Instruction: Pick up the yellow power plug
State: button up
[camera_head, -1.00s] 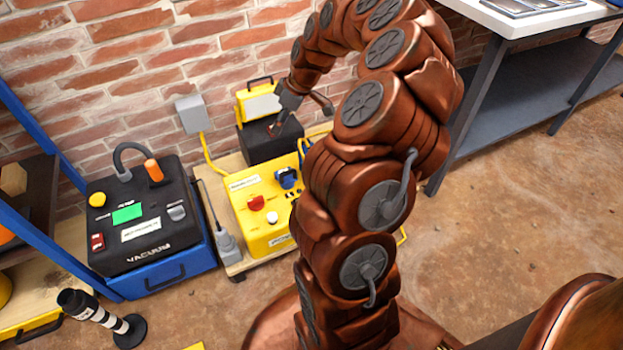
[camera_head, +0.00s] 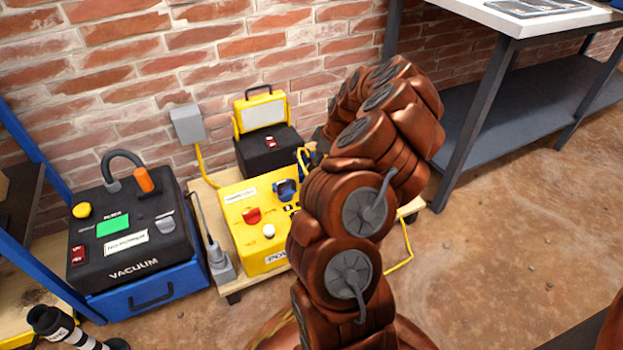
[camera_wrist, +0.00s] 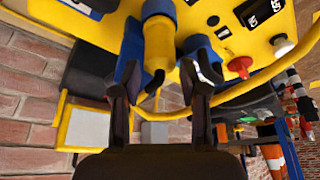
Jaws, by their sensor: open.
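The yellow power plug (camera_wrist: 158,45) is in the upper middle of the wrist view. It is seated at a blue socket on the yellow power box (camera_wrist: 232,20), and its yellow cable (camera_wrist: 255,85) loops away to the right. My gripper (camera_wrist: 163,68) is open, with one dark finger on each side of the plug. Whether a finger touches it cannot be told. In the head view the yellow power box (camera_head: 246,228) stands on a low wooden board, with a blue socket (camera_head: 286,190) on top. There my gripper is hidden behind my arm.
A black case (camera_head: 262,155) with a yellow-framed panel stands behind the power box. A black and blue vacuum unit (camera_head: 130,235) is at left. A grey wall box (camera_head: 187,123) is on the brick wall. A workbench (camera_head: 500,100) stands at right, with bare floor before it.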

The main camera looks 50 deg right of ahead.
jog(key=b+x, duration=0.1)
jog(key=x, duration=0.2)
jog(key=shift+f, duration=0.3)
jog(key=shift+r, duration=0.1)
grip_shut()
